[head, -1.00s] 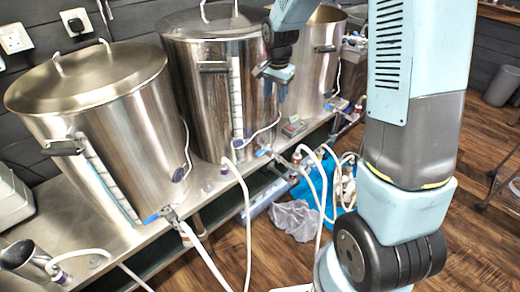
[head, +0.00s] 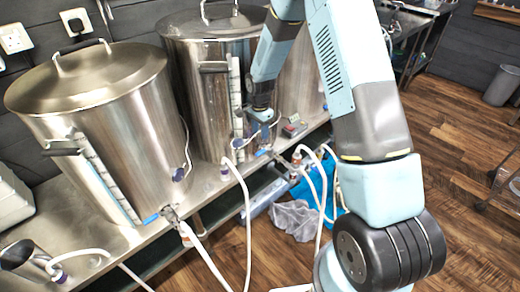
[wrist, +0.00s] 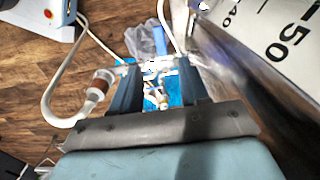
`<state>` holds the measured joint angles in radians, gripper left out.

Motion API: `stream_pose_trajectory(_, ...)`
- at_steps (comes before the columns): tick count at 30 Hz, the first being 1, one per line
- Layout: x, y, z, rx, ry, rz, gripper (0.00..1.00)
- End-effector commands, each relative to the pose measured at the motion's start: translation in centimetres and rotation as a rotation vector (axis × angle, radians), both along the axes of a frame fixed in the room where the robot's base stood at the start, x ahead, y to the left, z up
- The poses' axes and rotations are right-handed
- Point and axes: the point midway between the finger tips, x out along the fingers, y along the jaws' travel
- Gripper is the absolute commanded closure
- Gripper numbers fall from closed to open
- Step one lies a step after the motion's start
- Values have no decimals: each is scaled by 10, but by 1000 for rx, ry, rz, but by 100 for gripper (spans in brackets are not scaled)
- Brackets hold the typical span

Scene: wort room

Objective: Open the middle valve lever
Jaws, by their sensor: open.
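The middle kettle (head: 205,105) is a tall steel pot. Its valve, with a blue lever (head: 263,153), sits low at its front near the bench edge. My gripper (head: 259,136) points down in front of this kettle, just above the lever. In the wrist view my gripper (wrist: 157,78) has its two dark blue fingers apart. Metal valve fittings show at and beyond the fingertips, with a white hose (wrist: 50,105) and its orange-brown connector (wrist: 99,84) to the left. I cannot tell exactly where the lever lies between the fingers or whether they touch it.
The left kettle (head: 105,125) has its own blue lever (head: 152,218). A third kettle (head: 302,80) is partly hidden behind my arm. White hoses (head: 245,205) hang from the bench edge. A small device (head: 294,127) lies on the bench. Open wooden floor is at right.

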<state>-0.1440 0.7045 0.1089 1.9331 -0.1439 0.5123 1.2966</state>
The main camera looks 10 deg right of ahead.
Motion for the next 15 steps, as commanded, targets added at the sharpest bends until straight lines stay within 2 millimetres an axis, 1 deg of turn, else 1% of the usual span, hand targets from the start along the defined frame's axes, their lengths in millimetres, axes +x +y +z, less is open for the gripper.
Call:
stream_pose_trajectory(1,0,0,-11,0,2,1,55)
stream_pose_trajectory(9,0,0,-58,0,1,2,55)
stream_pose_trajectory(15,0,0,-86,0,1,2,55)
